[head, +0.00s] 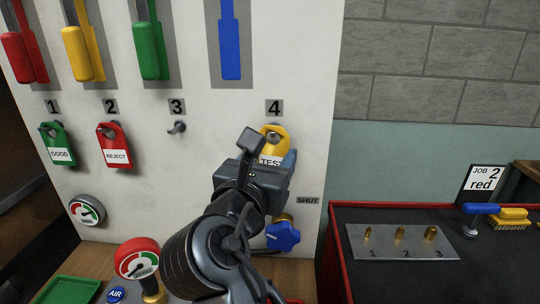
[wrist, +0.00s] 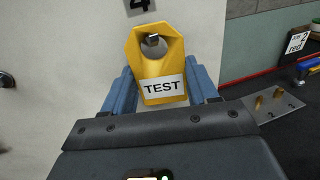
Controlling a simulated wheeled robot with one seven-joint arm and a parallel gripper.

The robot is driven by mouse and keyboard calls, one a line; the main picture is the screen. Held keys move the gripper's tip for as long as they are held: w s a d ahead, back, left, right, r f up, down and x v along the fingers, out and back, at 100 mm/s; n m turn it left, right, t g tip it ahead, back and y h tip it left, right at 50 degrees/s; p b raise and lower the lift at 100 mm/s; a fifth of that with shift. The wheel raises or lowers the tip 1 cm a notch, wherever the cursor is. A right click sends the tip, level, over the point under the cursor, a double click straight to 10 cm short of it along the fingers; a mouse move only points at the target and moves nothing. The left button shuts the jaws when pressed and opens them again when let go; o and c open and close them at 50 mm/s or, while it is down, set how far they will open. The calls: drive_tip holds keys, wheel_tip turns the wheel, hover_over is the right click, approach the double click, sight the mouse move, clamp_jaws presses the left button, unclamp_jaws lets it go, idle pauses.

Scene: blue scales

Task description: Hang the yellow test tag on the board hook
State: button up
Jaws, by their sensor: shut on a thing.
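The yellow test tag (wrist: 158,66) is upright against the white board, under the number 4. A hook (wrist: 153,38) shows through the tag's hole in the wrist view. My gripper (wrist: 160,88) is shut on the tag, with one blue finger at each side edge. In the head view the tag (head: 273,140) is partly hidden behind my gripper (head: 275,168). Whether the tag's weight rests on the hook cannot be told.
Hook 3 (head: 177,127) is bare. The green GOOD tag (head: 58,145) and red REJECT tag (head: 113,146) hang on hooks 1 and 2. A blue valve knob (head: 283,236) is just below my gripper. A dark workbench (head: 400,285) stands at the right.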

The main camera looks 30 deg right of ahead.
idle(0.4)
drive_tip(key=o, duration=1.1)
